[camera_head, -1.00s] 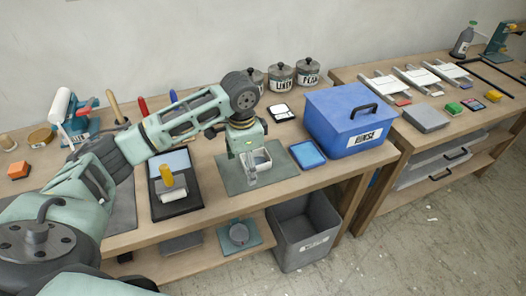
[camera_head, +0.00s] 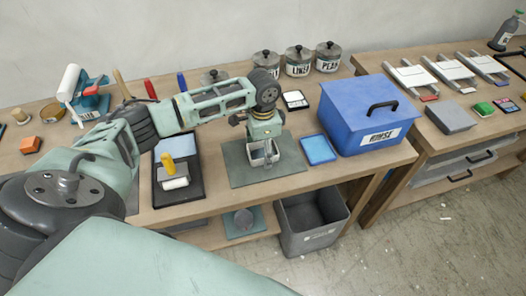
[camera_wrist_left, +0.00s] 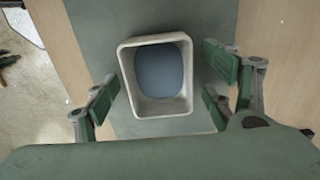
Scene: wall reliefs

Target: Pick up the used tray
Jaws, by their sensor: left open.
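A small off-white tray (camera_head: 271,160) with a rounded rectangular rim sits on a grey-green mat (camera_head: 290,165). It also shows in the left wrist view (camera_wrist_left: 160,108), with a blue-grey oval surface inside. It is the tray below my left gripper; no label on it shows. My left gripper (camera_head: 263,146) is open above it. In the left wrist view my gripper's green finger pads (camera_wrist_left: 161,92) stand on either side of the tray, with a gap on each side. The gripper partly hides the tray in the head view. My right gripper is not in view.
A blue lidded rinse box (camera_head: 350,110) and a flat blue tray (camera_head: 318,149) stand to the right. A dark tray with a yellow-handled roller (camera_head: 180,175) lies to the left. Lidded jars (camera_head: 298,62) stand behind. A grey bin (camera_head: 310,225) is below.

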